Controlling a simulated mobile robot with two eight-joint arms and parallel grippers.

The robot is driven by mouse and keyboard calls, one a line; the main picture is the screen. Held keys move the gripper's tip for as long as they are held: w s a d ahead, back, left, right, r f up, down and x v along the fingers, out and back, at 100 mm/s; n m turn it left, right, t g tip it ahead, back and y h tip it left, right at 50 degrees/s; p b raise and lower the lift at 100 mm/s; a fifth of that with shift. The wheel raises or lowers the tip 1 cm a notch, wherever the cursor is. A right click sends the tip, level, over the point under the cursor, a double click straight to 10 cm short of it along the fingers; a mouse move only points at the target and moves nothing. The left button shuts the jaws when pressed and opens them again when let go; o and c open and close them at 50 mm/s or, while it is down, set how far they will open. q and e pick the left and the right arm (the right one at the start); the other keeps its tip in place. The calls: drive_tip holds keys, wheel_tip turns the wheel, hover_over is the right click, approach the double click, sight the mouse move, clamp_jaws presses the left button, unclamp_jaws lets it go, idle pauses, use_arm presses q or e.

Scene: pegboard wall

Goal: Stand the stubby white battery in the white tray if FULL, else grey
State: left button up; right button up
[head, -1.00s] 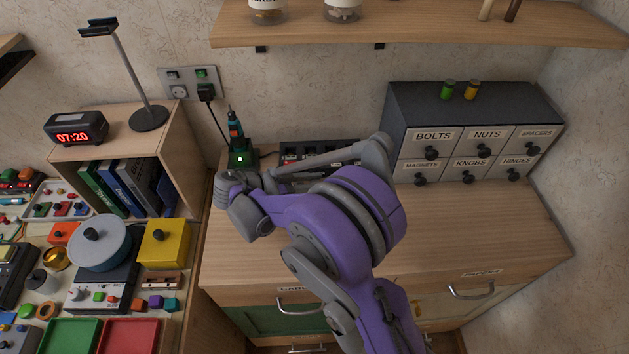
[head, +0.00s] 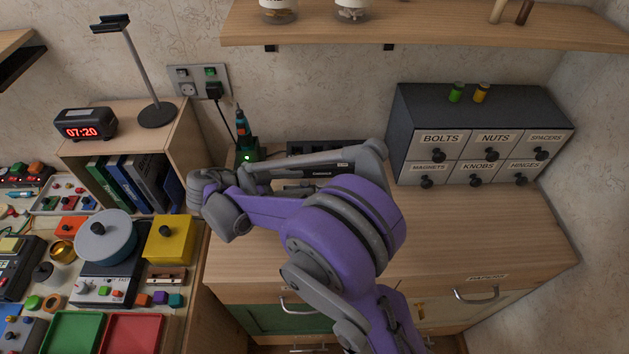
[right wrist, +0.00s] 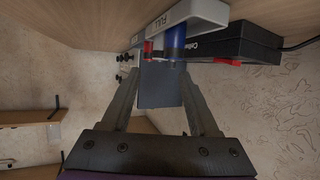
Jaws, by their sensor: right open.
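My right gripper (right wrist: 168,82) is open and empty in the right wrist view, its two dark fingers apart just over the worktop. Beyond the fingers is a pale tray (right wrist: 200,14) with the word FULL on it. A blue battery (right wrist: 175,42) and a red one (right wrist: 148,48) stand at this tray. In the head view my purple and grey right arm covers the hand and most of the trays. I cannot make out the stubby white battery in either view. My left gripper is not in view.
A black charger (right wrist: 250,42) with a cord lies beside the tray in the wrist view. A labelled drawer cabinet (head: 395,125) stands at the right back of the worktop. The worktop's right front (head: 490,235) is clear.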

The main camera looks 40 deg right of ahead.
drive_tip(key=shift+v, duration=2.55)
